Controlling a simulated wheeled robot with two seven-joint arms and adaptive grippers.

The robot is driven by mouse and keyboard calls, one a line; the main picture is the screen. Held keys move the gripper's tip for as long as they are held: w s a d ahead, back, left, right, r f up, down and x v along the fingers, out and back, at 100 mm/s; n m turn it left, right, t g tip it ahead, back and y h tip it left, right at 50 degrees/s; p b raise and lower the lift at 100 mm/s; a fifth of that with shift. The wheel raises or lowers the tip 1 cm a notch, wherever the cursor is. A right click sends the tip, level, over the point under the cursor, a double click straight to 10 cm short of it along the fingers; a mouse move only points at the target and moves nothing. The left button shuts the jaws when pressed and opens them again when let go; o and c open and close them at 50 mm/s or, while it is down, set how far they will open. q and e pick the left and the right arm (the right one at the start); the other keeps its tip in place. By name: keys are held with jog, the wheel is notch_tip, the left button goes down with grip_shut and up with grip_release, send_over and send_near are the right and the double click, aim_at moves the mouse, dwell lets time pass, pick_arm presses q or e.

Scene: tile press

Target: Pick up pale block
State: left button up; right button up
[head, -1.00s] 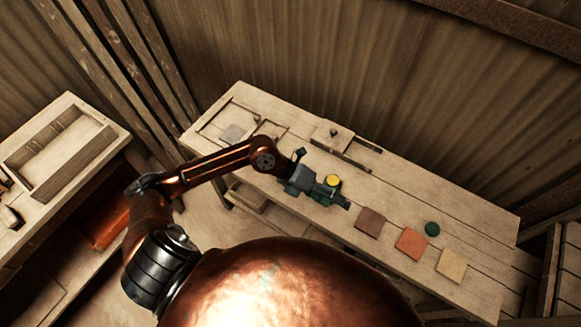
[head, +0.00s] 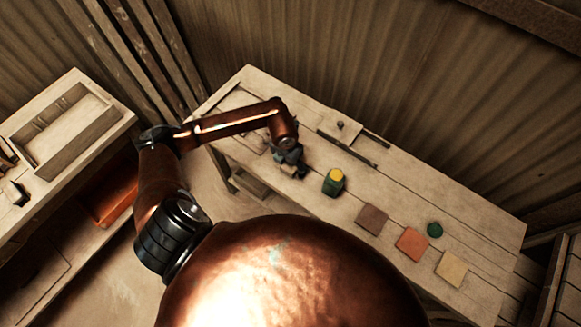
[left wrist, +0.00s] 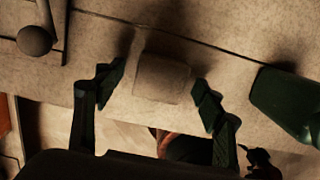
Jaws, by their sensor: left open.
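The pale block (left wrist: 162,78) shows in the left wrist view as a small, plain block with rounded edges on the wooden bench. My left gripper (left wrist: 158,90) is open, with one dark finger on each side of the block. Gaps show between the block and both fingers, and nothing is held. In the head view my left gripper (head: 290,168) hangs over the bench, left of the green container, and the block cannot be made out there. My right gripper is not in view.
A green container (head: 333,185) with a yellow top stands close by; its green side (left wrist: 285,100) shows in the wrist view. Brown (head: 372,219), orange (head: 412,243) and cream (head: 451,268) tiles and a green disc (head: 434,230) lie to the right. A knob (left wrist: 35,40) is at left.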

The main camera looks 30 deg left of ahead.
pick_arm(q)
jog(key=shift+f, duration=0.55)
jog(key=shift+c, duration=0.5)
jog(key=c, duration=1.2)
